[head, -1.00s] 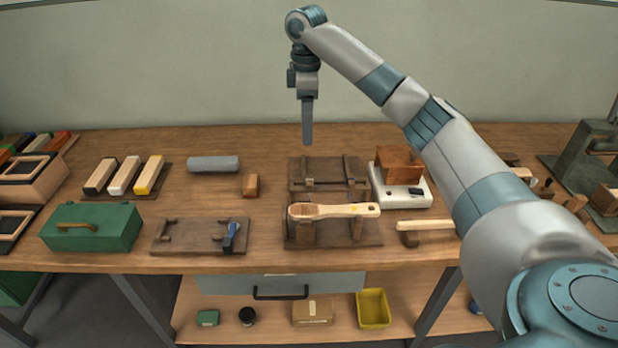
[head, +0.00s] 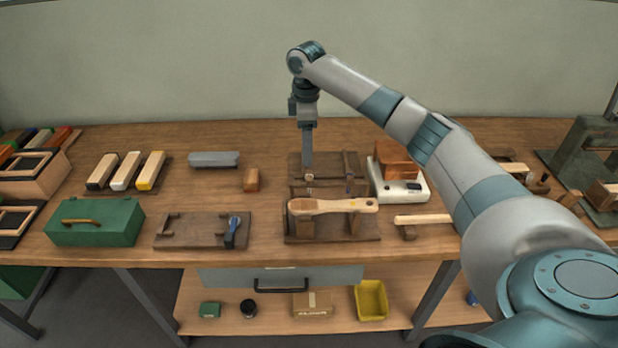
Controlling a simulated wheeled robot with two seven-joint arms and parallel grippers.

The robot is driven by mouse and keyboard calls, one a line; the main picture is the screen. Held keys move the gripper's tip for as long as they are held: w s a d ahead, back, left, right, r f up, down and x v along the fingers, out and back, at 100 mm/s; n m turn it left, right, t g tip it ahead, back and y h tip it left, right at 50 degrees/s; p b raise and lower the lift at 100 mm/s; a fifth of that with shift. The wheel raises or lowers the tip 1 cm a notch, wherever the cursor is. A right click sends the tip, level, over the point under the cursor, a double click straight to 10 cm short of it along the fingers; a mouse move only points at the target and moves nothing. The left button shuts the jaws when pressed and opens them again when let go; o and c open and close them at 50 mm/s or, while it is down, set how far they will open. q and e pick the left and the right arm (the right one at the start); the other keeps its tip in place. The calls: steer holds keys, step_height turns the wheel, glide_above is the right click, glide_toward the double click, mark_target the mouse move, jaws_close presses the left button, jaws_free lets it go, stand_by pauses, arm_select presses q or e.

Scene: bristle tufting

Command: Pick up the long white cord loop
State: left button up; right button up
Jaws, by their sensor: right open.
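My right gripper (head: 308,165) points straight down, its fingertips at the dark wooden rack (head: 329,165) behind the brush. It is open, though its gap is hard to see from this side. A small pale spot (head: 309,178) shows just below the fingertips, on the rack's left post. It may be part of the long white cord loop, but it is too small to tell. I cannot make out a cord loop clearly anywhere else. A pale wooden brush body (head: 340,206) lies across the fixture in front of the rack. My left gripper is not in view.
A white device (head: 407,191) with a brown block on it stands right of the rack. A small wooden block (head: 251,180) and a grey bar (head: 214,159) lie to the left.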

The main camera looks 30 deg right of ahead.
mark_target(309, 175)
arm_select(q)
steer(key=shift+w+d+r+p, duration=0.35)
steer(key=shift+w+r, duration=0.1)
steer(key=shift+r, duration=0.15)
arm_select(e)
steer(key=shift+f, duration=2)
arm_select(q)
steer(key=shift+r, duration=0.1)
arm_select(e)
steer(key=shift+s+d+f+p, duration=0.1)
steer(key=shift+d+f+p, duration=0.1)
steer(key=shift+f+p, duration=0.45)
step_height(309, 175, down, 3)
steer(key=shift+d+f+p, duration=0.1)
steer(key=shift+d+p, duration=0.05)
steer(key=shift+p, duration=0.4)
steer(key=shift+f, duration=0.35)
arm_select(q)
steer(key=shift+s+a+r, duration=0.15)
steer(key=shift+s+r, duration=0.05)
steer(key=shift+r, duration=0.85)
arm_select(e)
steer(key=shift+c, duration=0.6)
steer(key=c, duration=1)
